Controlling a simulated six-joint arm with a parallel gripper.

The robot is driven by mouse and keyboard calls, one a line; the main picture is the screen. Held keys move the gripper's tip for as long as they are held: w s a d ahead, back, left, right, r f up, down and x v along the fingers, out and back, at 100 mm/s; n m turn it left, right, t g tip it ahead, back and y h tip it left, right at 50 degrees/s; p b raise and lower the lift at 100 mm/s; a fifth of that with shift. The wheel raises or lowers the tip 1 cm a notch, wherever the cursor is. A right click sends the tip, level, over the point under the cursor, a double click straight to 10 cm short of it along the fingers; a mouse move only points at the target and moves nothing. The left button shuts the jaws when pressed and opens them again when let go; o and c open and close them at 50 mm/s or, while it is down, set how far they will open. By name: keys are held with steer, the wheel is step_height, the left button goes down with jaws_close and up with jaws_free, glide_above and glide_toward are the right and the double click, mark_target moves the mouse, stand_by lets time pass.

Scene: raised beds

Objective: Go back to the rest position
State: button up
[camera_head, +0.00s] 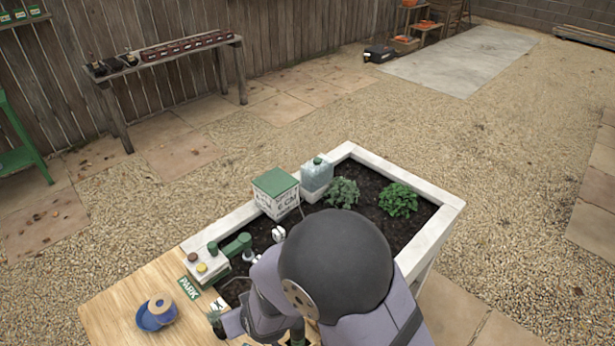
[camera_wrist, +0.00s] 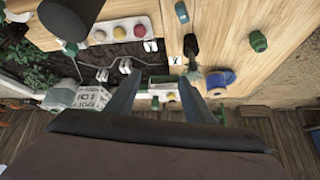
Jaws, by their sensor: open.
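My gripper (camera_wrist: 160,84) shows in the wrist view with its two grey fingers apart and nothing visible between the tips. Past the fingertips lie the dark soil of the bed and the wooden board. In the head view my arm covers the near side of the bed, and its dark rounded joint hides the fingers.
The white-framed raised bed (camera_head: 436,231) holds leafy plants (camera_head: 398,200). A green-lidded box (camera_head: 275,194) and a clear bottle (camera_head: 317,178) stand at its far-left edge. A button panel (camera_head: 205,263) and a blue-and-tan spool (camera_head: 162,306) are nearer.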

steer(key=w+d+r+m+g+h+b, duration=0.1)
steer(key=d+m, duration=0.1)
steer(key=d, duration=0.6)
steer(key=w+d+r+m+g+h+b, duration=0.1)
steer(key=d+r+m+g, duration=0.1)
steer(key=d, duration=0.7)
steer(key=s+d+r+m+g+h+b, duration=0.1)
steer(key=s+d+g, duration=0.2)
steer(key=s+d, duration=0.9)
steer(key=shift+d+r+m+h, duration=0.2)
steer(key=shift+r+m+h, duration=0.1)
steer(key=shift+m+h, duration=0.1)
steer(key=shift+s, duration=0.1)
